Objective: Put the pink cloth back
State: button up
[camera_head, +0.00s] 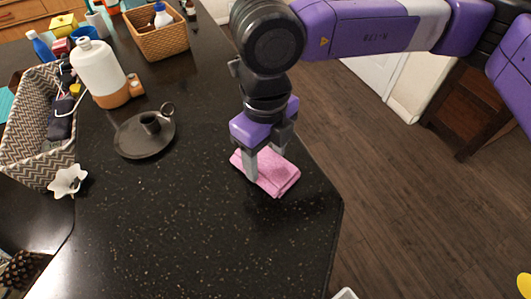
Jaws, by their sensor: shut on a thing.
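The pink cloth (279,178) is a small folded bundle at the right part of the black speckled counter (215,230), near its right edge. My gripper (266,168) comes straight down over it and is shut on the cloth. One pale finger shows in front of the cloth's left part. The other finger is partly hidden behind the cloth and the gripper body. I cannot tell whether the cloth rests on the counter or is slightly lifted.
Left of the gripper stand a dark candle holder (133,142), a white and tan bottle (100,72), a patterned basket (28,140) and a white flower-shaped dish (68,181). A wicker basket (158,38) stands farther back. The front counter is clear.

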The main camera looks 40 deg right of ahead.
aim_at(266, 162)
jog(key=shift+f+b, duration=0.2)
jog(key=shift+b, duration=0.1)
jog(key=o, duration=1.3)
jog(key=shift+r, duration=0.1)
jog(key=shift+r, duration=0.1)
notch_tip(266, 162, up, 12)
jog(key=shift+r+b, duration=0.1)
jog(key=shift+b, duration=0.95)
jog(key=shift+s, duration=0.1)
